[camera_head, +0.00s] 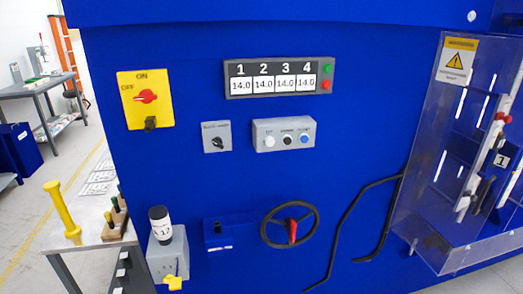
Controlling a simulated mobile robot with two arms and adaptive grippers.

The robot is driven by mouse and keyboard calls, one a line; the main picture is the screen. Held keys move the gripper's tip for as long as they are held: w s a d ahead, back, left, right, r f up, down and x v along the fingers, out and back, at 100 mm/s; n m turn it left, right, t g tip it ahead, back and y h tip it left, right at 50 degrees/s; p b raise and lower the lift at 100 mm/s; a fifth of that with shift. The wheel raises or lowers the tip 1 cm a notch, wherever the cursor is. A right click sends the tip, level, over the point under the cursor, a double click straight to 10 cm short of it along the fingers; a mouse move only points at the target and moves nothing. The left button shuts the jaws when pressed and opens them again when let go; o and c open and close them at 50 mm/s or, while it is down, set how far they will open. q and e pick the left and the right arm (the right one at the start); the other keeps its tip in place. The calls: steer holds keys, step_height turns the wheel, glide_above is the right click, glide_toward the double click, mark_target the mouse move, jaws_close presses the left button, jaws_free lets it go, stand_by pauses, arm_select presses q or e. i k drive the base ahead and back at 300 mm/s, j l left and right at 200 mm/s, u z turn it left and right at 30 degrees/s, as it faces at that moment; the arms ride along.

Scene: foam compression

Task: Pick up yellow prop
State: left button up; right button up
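The yellow prop (62,210) is a rod with wider ends. It stands upright, leaning slightly, near the left edge of a grey table (98,232) at the lower left. No gripper shows in this view, and nothing is touching the prop.
A wooden block with several green-topped pieces (117,215) is right of the prop. Papers (98,177) lie behind it. The blue machine (210,75) fills the middle, with a black handwheel (290,227) and a grey box (168,257). A clear guard (440,200) is at right.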

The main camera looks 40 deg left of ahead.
mark_target(72, 230)
steer(key=u, duration=2.65)
steer(key=i+j+u, duration=0.5)
steer(key=i, duration=0.2)
steer(key=i+u, duration=0.45)
steer(key=i, duration=0.25)
steer(key=i+l+u, duration=0.2)
steer(key=i+u, duration=0.3)
steer(key=i, duration=0.2)
steer(key=i+z, duration=0.15)
steer(key=i, duration=0.35)
steer(key=i+j+z, duration=0.15)
steer(key=i, duration=0.3)
steer(key=i+z, duration=0.2)
steer(key=z, duration=0.25)
steer(key=i+z, duration=0.2)
steer(key=z, duration=0.25)
steer(key=i+j+z, duration=0.15)
steer(key=z, duration=0.3)
